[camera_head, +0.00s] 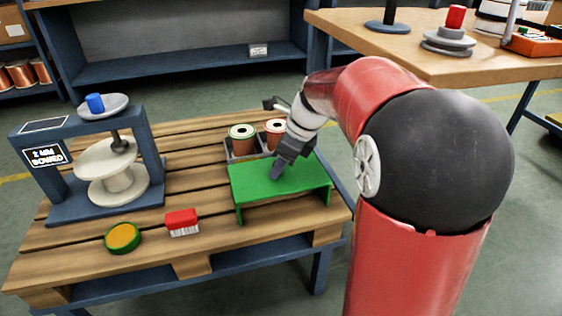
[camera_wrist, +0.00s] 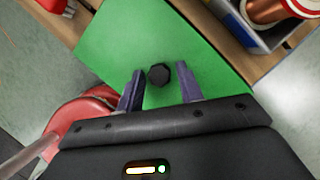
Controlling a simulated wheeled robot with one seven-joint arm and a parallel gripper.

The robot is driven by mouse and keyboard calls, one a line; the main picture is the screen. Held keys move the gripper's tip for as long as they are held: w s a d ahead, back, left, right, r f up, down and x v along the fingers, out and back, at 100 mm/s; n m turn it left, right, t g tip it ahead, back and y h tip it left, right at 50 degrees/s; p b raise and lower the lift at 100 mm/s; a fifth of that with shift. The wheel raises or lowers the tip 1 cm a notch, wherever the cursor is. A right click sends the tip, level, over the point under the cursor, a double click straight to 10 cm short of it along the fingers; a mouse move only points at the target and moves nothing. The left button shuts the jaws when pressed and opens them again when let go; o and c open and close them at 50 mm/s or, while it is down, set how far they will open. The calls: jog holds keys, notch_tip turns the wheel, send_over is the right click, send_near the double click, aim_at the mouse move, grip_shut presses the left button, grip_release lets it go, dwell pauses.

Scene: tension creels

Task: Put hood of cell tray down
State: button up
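The green hood (camera_head: 270,185) is a flat panel with short side walls. It stands on the slatted pallet table, in front of the grey cell tray (camera_head: 243,154). A dark knob (camera_wrist: 159,75) sits on its top. My gripper (camera_head: 277,173) is low over the hood's top, pointing down. In the wrist view its two fingers are apart, one on each side of the knob, with a visible gap to it. The knob is hidden by my gripper in the head view.
A blue stand (camera_head: 150,165) with a pale spool is at the left of the pallet table (camera_head: 195,188). A red brush (camera_head: 182,220) and a round green tin (camera_head: 122,238) lie at the front. A wooden bench (camera_head: 380,45) stands behind at right.

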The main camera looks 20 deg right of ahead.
jog(key=shift+o, duration=0.4)
jog(key=shift+r, duration=0.1)
jog(key=shift+r, duration=0.3)
jog(key=p+v, duration=0.3)
jog(key=v, duration=0.8)
jog(key=s+a+f+n+t+h, duration=0.1)
jog(key=s+a+f+n+h, duration=0.1)
jog(key=s+n, duration=0.8)
jog(key=s+a+f+n+t+h, duration=0.1)
jog(key=s+f+n, duration=0.3)
jog(key=s+n, duration=0.6)
jog(key=a+n, duration=0.1)
jog(key=n, duration=0.4)
jog(key=shift+a+f+t+h, duration=0.2)
jog(key=shift+a+t+h, duration=0.2)
jog(key=shift+s, duration=0.15)
